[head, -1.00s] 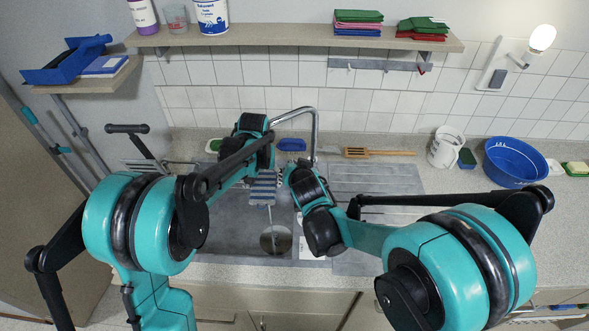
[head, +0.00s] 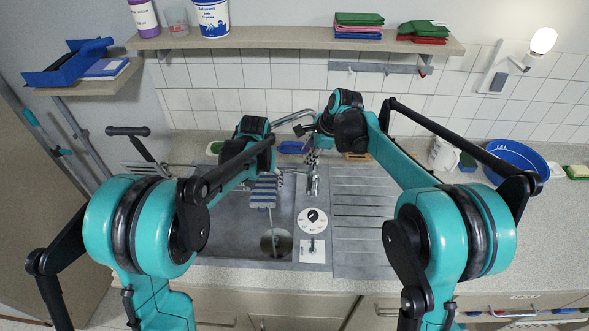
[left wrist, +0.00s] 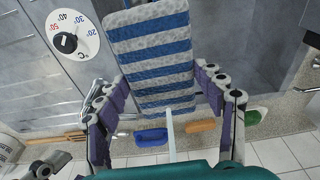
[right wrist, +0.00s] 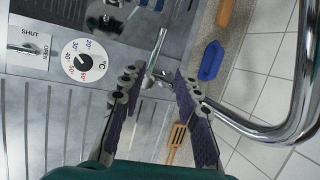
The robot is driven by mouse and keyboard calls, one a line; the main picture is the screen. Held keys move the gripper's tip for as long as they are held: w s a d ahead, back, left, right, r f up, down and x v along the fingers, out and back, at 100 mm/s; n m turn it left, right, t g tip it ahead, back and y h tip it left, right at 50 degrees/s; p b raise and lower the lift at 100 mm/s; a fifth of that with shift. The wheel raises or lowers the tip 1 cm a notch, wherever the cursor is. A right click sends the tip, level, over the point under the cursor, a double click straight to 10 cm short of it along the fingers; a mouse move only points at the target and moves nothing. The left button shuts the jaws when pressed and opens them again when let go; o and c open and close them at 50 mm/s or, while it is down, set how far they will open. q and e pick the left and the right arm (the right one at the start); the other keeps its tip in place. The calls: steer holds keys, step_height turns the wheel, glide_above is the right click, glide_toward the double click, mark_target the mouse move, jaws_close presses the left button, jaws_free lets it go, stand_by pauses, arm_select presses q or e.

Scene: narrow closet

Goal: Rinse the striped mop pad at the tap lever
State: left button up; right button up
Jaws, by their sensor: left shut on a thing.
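The blue-and-white striped mop pad (head: 264,188) hangs over the left sink basin. It fills the upper middle of the left wrist view (left wrist: 150,50). My left gripper (head: 268,172) is shut on the pad, its fingers on either side of it. The tap lever (right wrist: 25,48) shows on its SHUT/OPEN plate in the right wrist view, and the plate is low at the sink's middle in the head view (head: 312,250). My right gripper (right wrist: 157,82) is open, with a shiny metal bar (right wrist: 158,50) between or beyond its fingers; contact cannot be told. It is well above the lever in the head view.
A temperature dial (head: 313,220) is beside the lever plate. The curved tap pipe (right wrist: 300,90) rises near my right gripper. A blue brush (right wrist: 211,60) and wooden slotted tool (right wrist: 177,138) lie behind the sink. A blue basin (head: 515,160) stands right. The drainboard (head: 365,225) is clear.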

mark_target(293, 171)
steer(key=shift+m+g+y, duration=0.3)
steer(key=shift+m+g, duration=0.1)
steer(key=shift+m, duration=0.2)
steer(key=x, duration=1.1)
steer(key=shift+w+a, duration=0.15)
steer(key=shift+r, duration=0.1)
jaws_close()
